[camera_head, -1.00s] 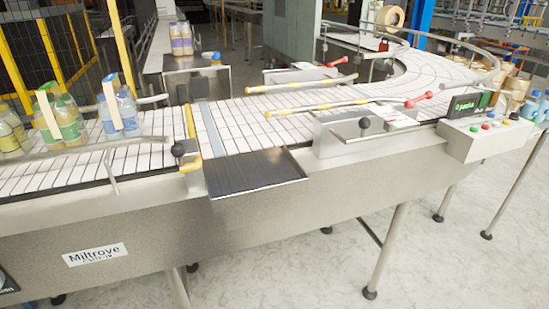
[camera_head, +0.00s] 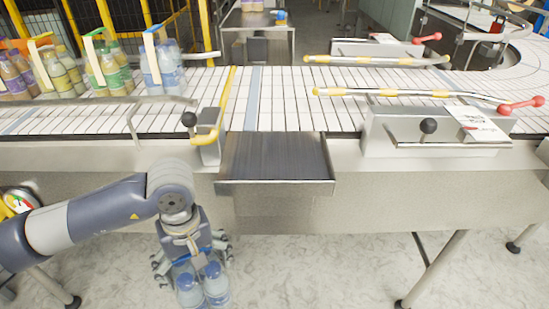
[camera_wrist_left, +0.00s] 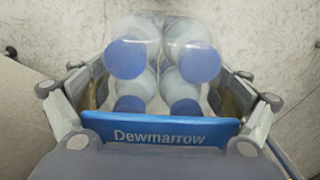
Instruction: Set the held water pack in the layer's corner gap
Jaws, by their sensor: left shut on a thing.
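My left gripper (camera_head: 193,262) hangs in front of the conveyor, low in the head view, and is shut on the water pack (camera_head: 203,288). The pack has clear bottles with blue caps, and the picture's lower edge is close to it. In the left wrist view the pack (camera_wrist_left: 162,65) sits between the fingers of the left gripper (camera_wrist_left: 165,95), one on each side, with its blue "Dewmarrow" band nearest the camera. Pale floor shows around the pack. The layer and its corner gap are not in view. My right gripper is not in view.
The conveyor (camera_head: 285,110) runs across the head view, with a dark ribbed plate (camera_head: 275,160) jutting from its front. Several handled bottle packs (camera_head: 110,75) stand on its left part. Guide rails and a clamp block (camera_head: 425,135) are at the right. Floor in front is open.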

